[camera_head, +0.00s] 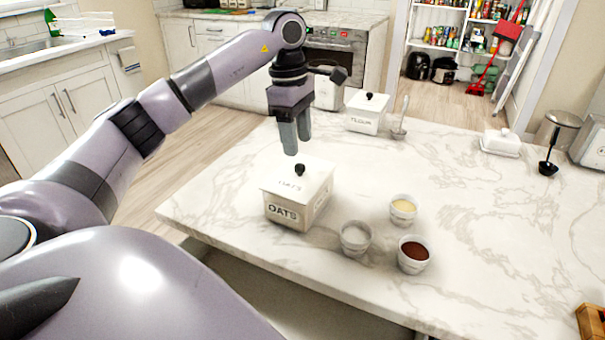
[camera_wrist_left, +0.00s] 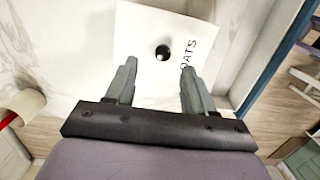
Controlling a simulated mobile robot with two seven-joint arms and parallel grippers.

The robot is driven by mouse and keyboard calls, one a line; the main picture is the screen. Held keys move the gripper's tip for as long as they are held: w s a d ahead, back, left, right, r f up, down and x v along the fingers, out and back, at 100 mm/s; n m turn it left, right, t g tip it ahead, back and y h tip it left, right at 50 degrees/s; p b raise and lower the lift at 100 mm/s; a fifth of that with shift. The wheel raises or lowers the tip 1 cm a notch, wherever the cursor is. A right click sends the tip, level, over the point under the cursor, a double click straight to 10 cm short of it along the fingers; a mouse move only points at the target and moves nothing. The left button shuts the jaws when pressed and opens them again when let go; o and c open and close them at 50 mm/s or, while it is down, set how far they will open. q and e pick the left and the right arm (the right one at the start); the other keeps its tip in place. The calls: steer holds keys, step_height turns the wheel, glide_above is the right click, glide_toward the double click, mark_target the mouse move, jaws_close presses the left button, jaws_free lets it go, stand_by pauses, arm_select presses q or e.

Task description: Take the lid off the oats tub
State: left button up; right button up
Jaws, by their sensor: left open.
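The oats tub (camera_head: 287,214) is a cream square box marked OATS near the front left of the marble island. Its white lid (camera_head: 312,180) is on it, with a black round knob (camera_head: 299,169) on top. My left gripper (camera_head: 296,146) hangs above the tub, pointing down, apart from the knob. In the left wrist view the gripper (camera_wrist_left: 157,78) is open and empty, and the knob (camera_wrist_left: 162,53) shows beyond the fingertips, roughly between them. The lid (camera_wrist_left: 150,28) fills the upper middle there. My right gripper is in neither view.
Three small bowls stand right of the tub: one white-filled (camera_head: 356,237), one yellow (camera_head: 403,209), one brown (camera_head: 414,253). A second lidded tub (camera_head: 367,113) stands behind, beside a scoop (camera_head: 400,123). A butter dish (camera_head: 500,142) is farther right. The island's right middle is clear.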

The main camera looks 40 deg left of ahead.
mark_target(300, 165)
arm_select(q)
steer(key=f, duration=0.5)
steer(key=shift+s+d+f, duration=0.15)
steer(key=shift+d+f, duration=0.1)
steer(key=shift+d, duration=0.1)
jaws_close()
